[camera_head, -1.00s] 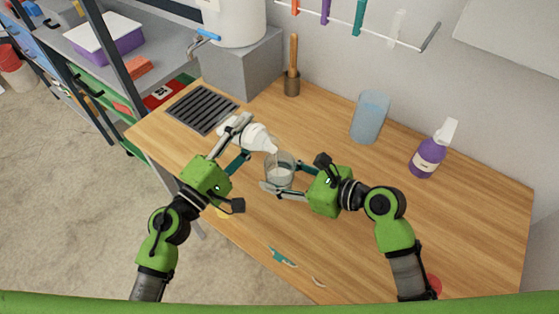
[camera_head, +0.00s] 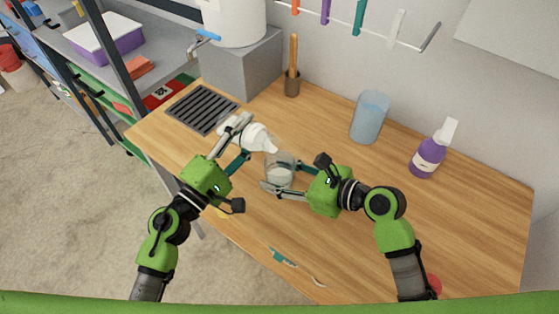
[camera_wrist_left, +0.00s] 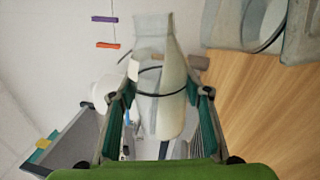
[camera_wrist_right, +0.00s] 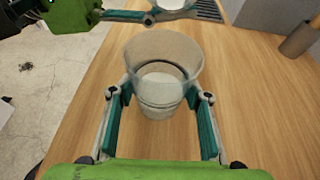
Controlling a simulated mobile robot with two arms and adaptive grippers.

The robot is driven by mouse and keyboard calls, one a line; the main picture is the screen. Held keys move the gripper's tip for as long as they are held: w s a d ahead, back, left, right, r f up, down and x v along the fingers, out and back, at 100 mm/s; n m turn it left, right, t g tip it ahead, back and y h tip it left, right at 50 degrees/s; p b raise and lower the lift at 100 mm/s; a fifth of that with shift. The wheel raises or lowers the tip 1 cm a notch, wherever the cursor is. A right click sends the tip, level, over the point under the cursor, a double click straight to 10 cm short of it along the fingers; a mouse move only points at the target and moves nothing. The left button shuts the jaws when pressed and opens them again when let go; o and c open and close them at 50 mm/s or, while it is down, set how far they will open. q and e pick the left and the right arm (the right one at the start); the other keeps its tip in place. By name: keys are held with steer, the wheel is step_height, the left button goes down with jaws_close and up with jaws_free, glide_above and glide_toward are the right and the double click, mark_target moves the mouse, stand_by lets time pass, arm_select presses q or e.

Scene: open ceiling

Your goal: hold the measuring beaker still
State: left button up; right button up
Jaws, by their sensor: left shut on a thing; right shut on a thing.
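The clear measuring beaker (camera_head: 280,170) stands on the wooden table, with pale contents low inside it. My right gripper (camera_head: 278,180) is shut around its sides; the right wrist view also shows the beaker (camera_wrist_right: 160,72) between the teal finger pads (camera_wrist_right: 159,108). I cannot tell whether liquid is flowing from the spout.
A black grate (camera_head: 202,109) lies at the table's left. A brown pot with a wooden handle (camera_head: 292,85), a bluish tall container (camera_head: 369,117) and a purple spray bottle (camera_head: 428,158) stand behind. The table's right part (camera_head: 470,220) is mostly clear.

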arm_select(q)
steer(key=shift+w+a+f+n, duration=0.15)
steer(key=shift+a+f+n, duration=0.1)
steer(key=shift+n, duration=0.15)
step_height(320, 180, down, 2)
steer(key=n, duration=0.3)
steer(key=shift+f+n+y, duration=0.2)
steer(key=shift+n+y, duration=0.1)
steer(key=shift+r+n, duration=0.3)
steer(key=shift+r, duration=0.1)
steer(key=shift+n, duration=0.3)
